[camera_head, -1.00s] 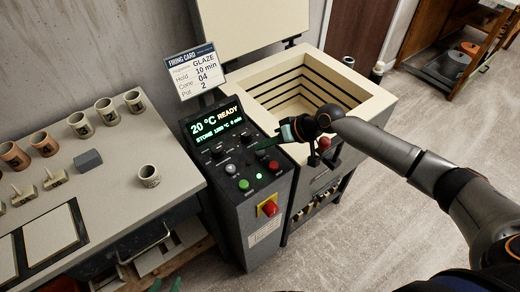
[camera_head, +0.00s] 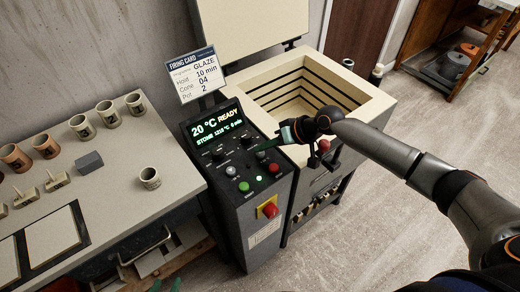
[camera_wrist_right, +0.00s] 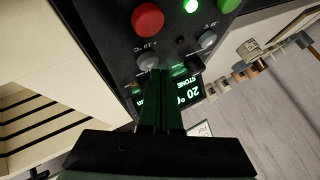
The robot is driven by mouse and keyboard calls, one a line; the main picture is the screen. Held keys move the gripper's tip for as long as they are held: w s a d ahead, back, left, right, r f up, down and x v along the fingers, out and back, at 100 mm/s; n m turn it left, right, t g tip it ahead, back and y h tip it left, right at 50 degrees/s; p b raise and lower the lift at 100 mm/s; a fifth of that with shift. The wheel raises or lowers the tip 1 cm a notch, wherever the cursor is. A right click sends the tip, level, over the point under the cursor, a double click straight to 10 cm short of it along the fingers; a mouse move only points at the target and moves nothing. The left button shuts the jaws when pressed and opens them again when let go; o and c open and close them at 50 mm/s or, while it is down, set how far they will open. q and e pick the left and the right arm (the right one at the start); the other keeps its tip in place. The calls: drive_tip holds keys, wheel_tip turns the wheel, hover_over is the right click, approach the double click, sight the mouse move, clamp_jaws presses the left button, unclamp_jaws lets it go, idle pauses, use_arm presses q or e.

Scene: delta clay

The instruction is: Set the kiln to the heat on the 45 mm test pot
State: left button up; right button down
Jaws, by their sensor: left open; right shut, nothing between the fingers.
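The kiln controller (camera_head: 240,170) has a lit display (camera_head: 218,128) reading 20 °C READY, with a smaller line that looks like STONE 1210 °C 0 min. My right gripper (camera_head: 264,147) is shut and empty over the panel. In the right wrist view its fingertips (camera_wrist_right: 158,74) are at a grey button (camera_wrist_right: 147,55) with a 10 °C label; I cannot tell whether they touch it. Several marked cups (camera_head: 108,113) stand on the table, one (camera_head: 150,178) apart from the others. Which is 45 mm cannot be told. My left gripper (camera_head: 166,285) is open at the bottom edge, barely visible.
A firing card (camera_head: 196,75) reads GLAZE, 10 min, 04, 2. The kiln (camera_head: 365,112) stands open and empty to the right. A red button (camera_head: 270,210) is on the controller's front. A grey block (camera_head: 89,161) lies on the table (camera_head: 120,220).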

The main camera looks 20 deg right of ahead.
sight(264, 155)
drive_tip(key=shift+r, duration=0.4)
wheel_tip(264, 155, up, 5)
drive_tip(key=p, duration=0.5)
drive_tip(key=shift+r, duration=0.1)
idle(0.5)
